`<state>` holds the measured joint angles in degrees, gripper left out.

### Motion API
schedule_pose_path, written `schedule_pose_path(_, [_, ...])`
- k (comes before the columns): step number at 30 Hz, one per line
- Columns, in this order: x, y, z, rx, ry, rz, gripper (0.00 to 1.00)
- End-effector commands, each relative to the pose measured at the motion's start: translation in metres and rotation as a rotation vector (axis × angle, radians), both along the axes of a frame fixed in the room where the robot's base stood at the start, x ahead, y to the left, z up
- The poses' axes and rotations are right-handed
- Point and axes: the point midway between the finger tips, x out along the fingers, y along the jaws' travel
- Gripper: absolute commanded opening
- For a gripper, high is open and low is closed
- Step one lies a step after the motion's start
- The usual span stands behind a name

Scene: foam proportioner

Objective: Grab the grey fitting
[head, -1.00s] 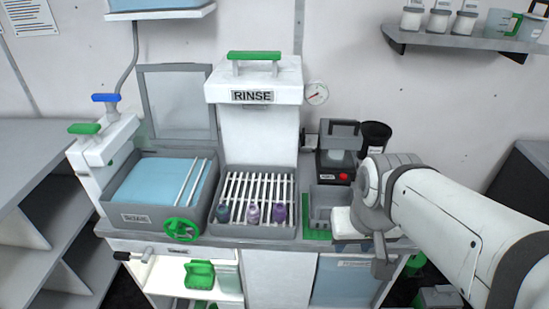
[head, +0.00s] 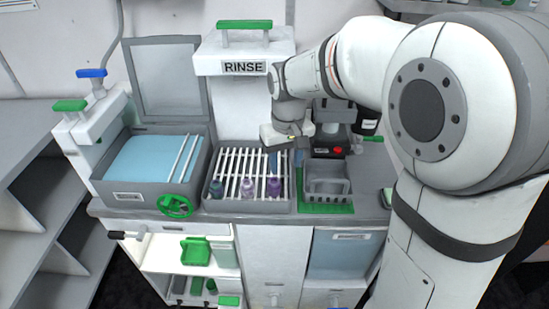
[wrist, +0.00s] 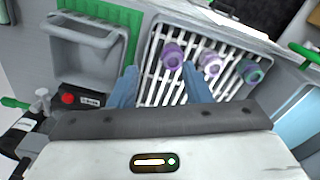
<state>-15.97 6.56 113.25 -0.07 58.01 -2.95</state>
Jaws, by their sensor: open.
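Three small bottle-shaped fittings stand in a row on the white slats of the rinse rack, along its front. In the head view they are a dark teal-grey one (head: 216,188), a pale lilac-grey one (head: 247,187) and a purple one (head: 273,187). None is plainly plain grey. The wrist view shows the purple one (wrist: 172,55), the pale one (wrist: 210,62) and the teal one (wrist: 250,70). My gripper (head: 285,162) is open and empty over the rack's right side, behind the purple fitting. In the wrist view its blue fingers (wrist: 160,78) point toward the purple fitting, apart from it.
Right of the rack are a grey basket (head: 328,182) on a green mat (head: 325,208) and a device with a red button (head: 337,150). The white RINSE hood (head: 245,50) overhangs behind. A blue-floored basin (head: 150,165) with a green handwheel (head: 175,206) stands left.

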Motion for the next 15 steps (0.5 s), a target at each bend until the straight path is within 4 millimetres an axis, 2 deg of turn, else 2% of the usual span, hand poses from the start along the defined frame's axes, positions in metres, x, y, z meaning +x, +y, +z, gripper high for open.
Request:
schedule_pose_path(3, [0.018, 0.022, -0.014, -0.007, 0.024, 0.042, 0.44])
schedule_pose_path(6, [0.025, 0.031, -0.020, -0.010, 0.034, 0.061, 0.44])
schedule_pose_path(15, [0.026, 0.033, -0.050, -0.012, 0.039, 0.067, 0.44])
